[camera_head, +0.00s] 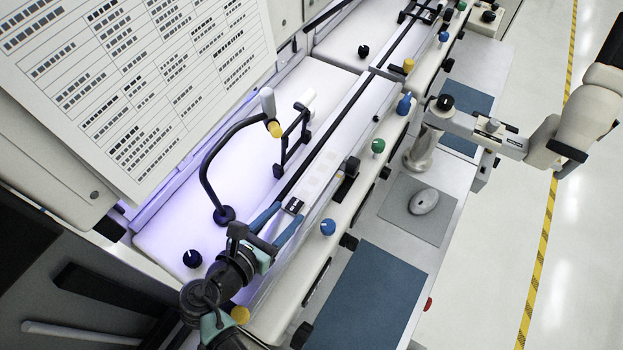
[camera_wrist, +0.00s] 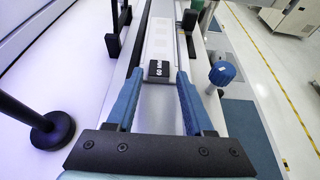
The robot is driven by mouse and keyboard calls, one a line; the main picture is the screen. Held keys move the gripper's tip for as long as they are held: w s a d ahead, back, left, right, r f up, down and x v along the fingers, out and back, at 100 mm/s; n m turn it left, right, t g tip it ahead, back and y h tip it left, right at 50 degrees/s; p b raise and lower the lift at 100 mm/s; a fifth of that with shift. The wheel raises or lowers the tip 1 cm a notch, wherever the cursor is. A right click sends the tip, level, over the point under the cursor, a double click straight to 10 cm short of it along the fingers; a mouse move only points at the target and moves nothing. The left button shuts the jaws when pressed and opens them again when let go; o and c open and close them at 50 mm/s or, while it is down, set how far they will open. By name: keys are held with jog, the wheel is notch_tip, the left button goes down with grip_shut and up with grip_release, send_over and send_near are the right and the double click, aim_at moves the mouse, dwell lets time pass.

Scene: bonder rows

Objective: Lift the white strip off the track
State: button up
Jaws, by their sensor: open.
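The white strip (camera_head: 319,169) lies along the narrow track (camera_head: 366,106) of the bench, with a row of pale squares on it and a black label with white marks at its near end. In the wrist view the strip (camera_wrist: 161,40) runs straight away from me. My gripper (camera_head: 291,212) is open, its two blue fingers reaching toward the near end of the strip. In the wrist view my gripper (camera_wrist: 158,77) has one finger on each side, with the black label between the fingertips. I cannot tell whether the fingers touch the strip.
A black curved lamp arm (camera_head: 207,165) and a black bracket (camera_head: 290,140) stand left of the track. A black clamp (camera_head: 347,178) sits close on its right, with blue (camera_head: 328,227) and green (camera_head: 378,146) knobs on the front rail. A printed chart (camera_head: 130,75) hangs at upper left.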

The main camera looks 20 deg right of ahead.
jog(key=shift+x, duration=1.3)
jog(key=shift+a, duration=0.1)
grip_shut()
jog(key=shift+r, duration=0.1)
notch_tip(320, 180, up, 10)
